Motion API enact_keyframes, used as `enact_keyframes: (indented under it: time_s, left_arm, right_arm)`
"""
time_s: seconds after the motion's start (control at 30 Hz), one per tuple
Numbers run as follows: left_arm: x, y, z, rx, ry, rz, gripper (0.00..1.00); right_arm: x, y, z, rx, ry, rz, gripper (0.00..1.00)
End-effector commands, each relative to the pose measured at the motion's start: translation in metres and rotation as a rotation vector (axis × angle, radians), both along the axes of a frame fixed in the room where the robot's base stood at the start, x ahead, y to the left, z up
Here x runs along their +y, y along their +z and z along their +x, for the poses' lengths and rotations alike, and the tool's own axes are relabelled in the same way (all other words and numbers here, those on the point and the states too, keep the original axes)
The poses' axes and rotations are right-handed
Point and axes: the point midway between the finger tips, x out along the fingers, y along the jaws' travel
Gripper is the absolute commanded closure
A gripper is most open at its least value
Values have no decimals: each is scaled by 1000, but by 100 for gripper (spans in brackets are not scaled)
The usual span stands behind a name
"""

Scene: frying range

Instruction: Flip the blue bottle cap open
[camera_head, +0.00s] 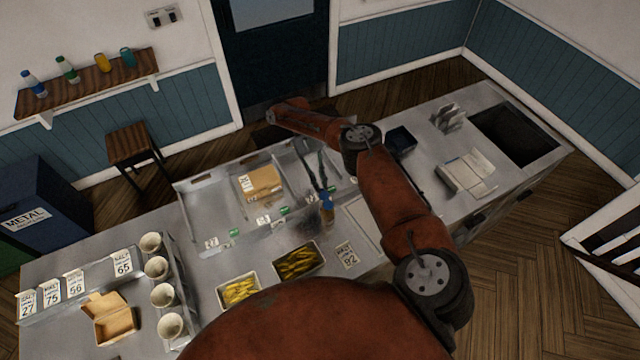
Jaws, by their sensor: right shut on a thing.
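A small bottle with a blue upper part and an orange-yellow lower part (327,211) stands upright on the steel counter, just behind the tray of fries. My right gripper (327,189) reaches down from above with its dark fingers at the top of this bottle, and it is shut on the bottle's blue top. The fingers partly cover the top, so I cannot tell whether the cap is open or shut. My left gripper is out of view.
Two trays of fries (252,278) lie in front of the bottle. A cardboard box (257,183) lies behind to the left. Paper cups (156,267) and number cards (75,284) stand at the left. A sink (513,134) is at the far right.

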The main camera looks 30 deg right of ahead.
Motion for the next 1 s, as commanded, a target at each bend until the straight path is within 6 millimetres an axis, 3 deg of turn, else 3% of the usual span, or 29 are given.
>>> enact_keyframes:
  time_s: [0.5,0.53,0.77,1.0]
  left_arm:
    - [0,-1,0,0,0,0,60]
    - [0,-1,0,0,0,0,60]
    - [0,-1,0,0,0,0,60]
    - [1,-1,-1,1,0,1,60]
  right_arm:
    - [0,-3,-1,8,-1,2,100]
    - [0,-3,-1,8,-1,2,88]
    - [0,-2,0,7,-1,2,72]
    - [0,-1,0,7,0,1,71]
